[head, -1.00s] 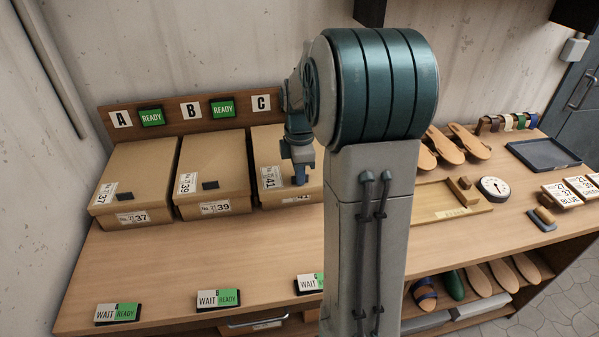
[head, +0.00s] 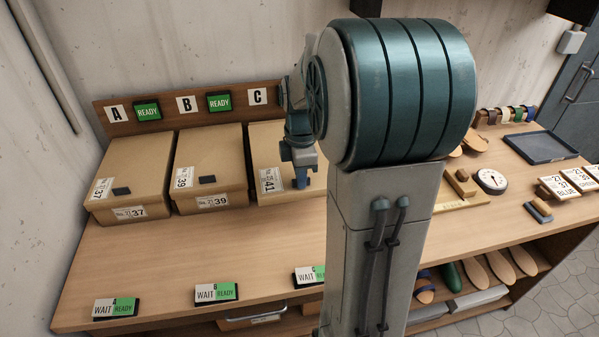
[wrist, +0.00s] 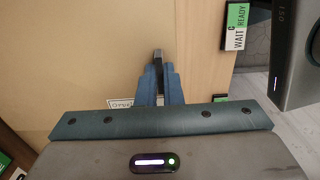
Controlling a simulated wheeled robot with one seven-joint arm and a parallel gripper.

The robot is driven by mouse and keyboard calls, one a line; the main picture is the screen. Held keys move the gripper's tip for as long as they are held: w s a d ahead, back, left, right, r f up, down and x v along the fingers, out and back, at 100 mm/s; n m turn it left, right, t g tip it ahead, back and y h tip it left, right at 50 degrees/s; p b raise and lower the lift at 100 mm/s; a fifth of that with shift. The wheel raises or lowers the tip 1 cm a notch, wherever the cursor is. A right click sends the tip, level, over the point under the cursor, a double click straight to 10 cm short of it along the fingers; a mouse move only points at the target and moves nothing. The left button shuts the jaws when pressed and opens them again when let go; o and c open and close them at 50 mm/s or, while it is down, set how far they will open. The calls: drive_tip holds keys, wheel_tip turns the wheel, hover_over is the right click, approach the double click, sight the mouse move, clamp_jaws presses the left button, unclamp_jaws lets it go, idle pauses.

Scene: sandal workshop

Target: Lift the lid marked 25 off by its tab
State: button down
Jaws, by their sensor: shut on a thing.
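My gripper (head: 303,182) points down at the front part of the third box's lid (head: 265,146), below letter C. In the wrist view its blue fingers (wrist: 158,82) are closed over the tan lid (wrist: 90,50), shut on the small dark tab, which they mostly hide. The lid's white label (head: 270,181) reads 41 in large figures; I cannot read a 25 on it with certainty. My arm hides the box's right side. How far the lid is clear of its box cannot be told.
Boxes marked 37 (head: 128,178) and 39 (head: 211,165) stand closed to the left. WAIT/READY signs (head: 216,292) line the bench front (head: 160,265); bare wood lies between.

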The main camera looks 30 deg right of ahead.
drive_tip(key=shift+s+a+r, duration=0.15)
drive_tip(key=shift+s+a, duration=0.05)
drive_tip(key=shift+s, duration=0.5)
drive_tip(key=shift+s+a+r, duration=0.2)
drive_tip(key=shift+s, duration=0.45)
drive_tip(key=shift+s+a+r, duration=0.15)
drive_tip(key=shift+s+a, duration=0.05)
drive_tip(key=shift+s, duration=0.5)
drive_tip(key=shift+s, duration=0.1)
drive_tip(key=s+a+r+p, duration=0.1)
drive_tip(key=s+a+r, duration=0.1)
drive_tip(key=s, duration=0.5)
drive_tip(key=shift+s+r+p, duration=0.25)
drive_tip(key=shift+r+p, duration=0.15)
drive_tip(key=shift+r, duration=0.1)
drive_tip(key=shift+a+f, duration=0.1)
